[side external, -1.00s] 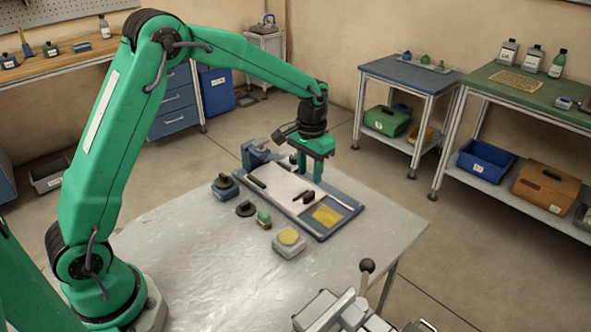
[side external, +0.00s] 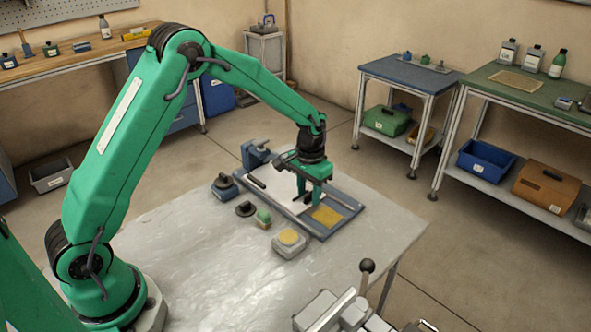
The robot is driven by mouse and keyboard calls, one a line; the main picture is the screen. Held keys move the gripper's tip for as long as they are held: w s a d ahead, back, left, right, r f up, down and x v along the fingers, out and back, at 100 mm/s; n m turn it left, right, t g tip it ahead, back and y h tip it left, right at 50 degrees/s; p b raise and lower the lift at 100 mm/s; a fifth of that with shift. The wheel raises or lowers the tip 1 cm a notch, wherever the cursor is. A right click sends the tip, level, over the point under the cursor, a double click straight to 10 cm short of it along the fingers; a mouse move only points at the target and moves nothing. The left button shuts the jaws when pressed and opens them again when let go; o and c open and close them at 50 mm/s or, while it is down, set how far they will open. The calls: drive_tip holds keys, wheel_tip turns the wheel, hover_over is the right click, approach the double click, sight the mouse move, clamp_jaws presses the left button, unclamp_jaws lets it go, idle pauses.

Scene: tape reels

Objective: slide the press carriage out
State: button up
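The press (side external: 341,222) is a flat blue frame lying near the far edge of the grey table, with a blue upright block at its back left end. A pale plate (side external: 268,186), which looks like the carriage, lies in the frame. A short black handle sits on the plate's front right part, and a yellow square (side external: 326,215) shows beside it. My green gripper (side external: 306,197) points down over the plate, its fingertips low at the black handle. The fingers and handle overlap, so I cannot tell whether they grip it.
A dark blue-grey block (side external: 225,187), a black round piece (side external: 245,209), a green-topped piece (side external: 264,217) and a grey block with a yellow disc (side external: 289,242) stand left of and in front of the press. A lever machine (side external: 345,308) stands at the front. The table's left front is clear.

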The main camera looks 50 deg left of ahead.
clamp_jaws()
drive_tip(key=d, duration=0.7)
drive_tip(key=shift+w+d, duration=0.15)
drive_tip(key=shift+d, duration=0.15)
drive_tip(key=shift+r, duration=0.1)
drive_tip(key=shift+o, duration=0.3)
unclamp_jaws()
wheel_tip(320, 180, up, 8)
